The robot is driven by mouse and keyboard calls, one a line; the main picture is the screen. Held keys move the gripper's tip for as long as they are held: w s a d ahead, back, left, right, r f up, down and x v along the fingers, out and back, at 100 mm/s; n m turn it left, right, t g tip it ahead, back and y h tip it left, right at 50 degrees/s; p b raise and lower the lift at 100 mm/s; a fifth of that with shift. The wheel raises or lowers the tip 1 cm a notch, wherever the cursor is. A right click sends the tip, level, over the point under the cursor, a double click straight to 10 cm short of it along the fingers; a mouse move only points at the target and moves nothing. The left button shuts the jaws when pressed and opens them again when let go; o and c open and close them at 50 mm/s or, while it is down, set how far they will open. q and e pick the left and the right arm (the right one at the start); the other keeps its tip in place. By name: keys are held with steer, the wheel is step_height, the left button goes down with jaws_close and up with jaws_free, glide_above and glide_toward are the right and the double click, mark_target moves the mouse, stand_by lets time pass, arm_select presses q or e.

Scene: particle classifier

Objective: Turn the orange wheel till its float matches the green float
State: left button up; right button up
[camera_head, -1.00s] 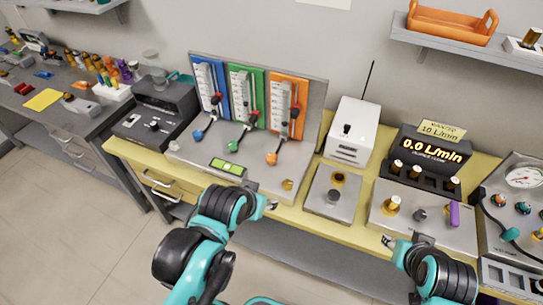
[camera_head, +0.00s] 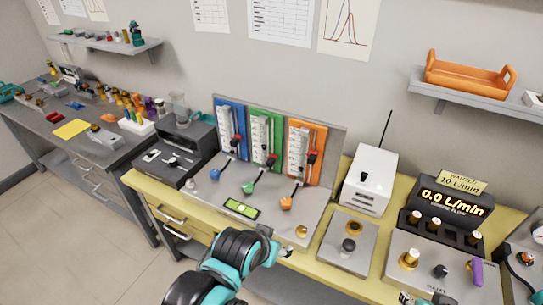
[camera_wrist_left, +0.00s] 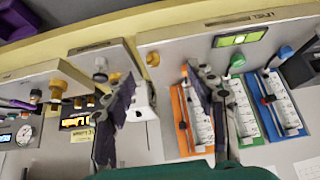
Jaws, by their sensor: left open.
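The orange wheel (camera_head: 286,203) sits on the grey bench unit, below the orange panel (camera_head: 304,140) with its scale and dark red float part (camera_head: 312,157). The green panel (camera_head: 265,130) stands to its left, with the green wheel (camera_head: 248,188) below and a red part (camera_head: 271,161) on it. My right gripper (camera_head: 406,297) barely shows at the bottom edge.
A blue panel (camera_head: 230,118) with a blue wheel (camera_head: 215,174) stands left. A small green-lit level (camera_head: 241,207) lies in front of the wheels. A brass knob (camera_head: 302,231) is right of my left gripper. A white box (camera_head: 370,180) stands farther right.

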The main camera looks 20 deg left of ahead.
arm_select(q)
steer(key=w+a+r+m, duration=0.1)
steer(key=w+r, duration=0.1)
steer(key=w, duration=0.4)
steer(key=m+g+h, duration=0.2)
steer(key=m+g, duration=0.1)
steer(key=m, duration=0.1)
glide_toward(286, 201)
steer(key=f, duration=0.2)
steer(key=x, duration=0.2)
steer(key=b+x, duration=0.1)
steer(key=x, duration=0.2)
steer(key=b+x, duration=0.1)
steer(key=x, duration=0.1)
steer(key=shift+w+d, duration=0.2)
steer(key=shift+w, duration=0.1)
steer(key=c, duration=1.1)
